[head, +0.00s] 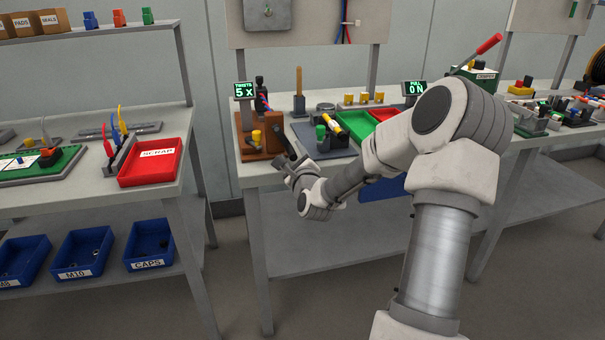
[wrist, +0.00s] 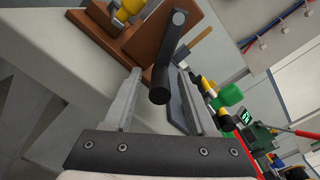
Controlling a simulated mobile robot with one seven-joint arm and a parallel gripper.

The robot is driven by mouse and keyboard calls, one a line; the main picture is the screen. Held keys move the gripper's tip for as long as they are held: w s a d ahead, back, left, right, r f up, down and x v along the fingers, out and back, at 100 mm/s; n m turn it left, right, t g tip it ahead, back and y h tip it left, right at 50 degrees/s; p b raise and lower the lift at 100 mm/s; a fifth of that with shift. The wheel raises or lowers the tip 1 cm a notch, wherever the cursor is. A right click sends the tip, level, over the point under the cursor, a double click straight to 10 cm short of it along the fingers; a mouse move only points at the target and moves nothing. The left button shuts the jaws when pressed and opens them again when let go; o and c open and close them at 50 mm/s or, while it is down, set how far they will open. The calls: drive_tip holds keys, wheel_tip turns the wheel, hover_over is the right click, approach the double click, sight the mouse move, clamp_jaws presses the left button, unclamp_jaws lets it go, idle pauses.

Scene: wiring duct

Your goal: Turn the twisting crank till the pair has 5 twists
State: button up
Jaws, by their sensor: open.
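The twisting station is a brown block (head: 256,143) at the left end of the middle bench; its brown body (wrist: 160,35) fills the top of the wrist view. A dark crank (wrist: 167,60) sticks out from it toward my wrist camera. My gripper (head: 288,158) is at the bench's front edge beside the station. In the wrist view my gripper (wrist: 158,78) is open, with one finger on each side of the crank's dark grip; I cannot tell whether either touches it. The wire pair is too small to make out.
A green-capped fixture (head: 321,137) stands just right of the station. Green and red trays (head: 358,124) lie behind my arm. A second display (head: 413,88) reads "PULL 0 N". A red scrap tray (head: 151,162) is on the separate left bench.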

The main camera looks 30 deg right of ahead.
drive_tip(key=p+v, duration=0.2)
drive_tip(key=v, duration=1.3)
drive_tip(key=shift+p, duration=0.35)
drive_tip(key=shift+r, duration=0.1)
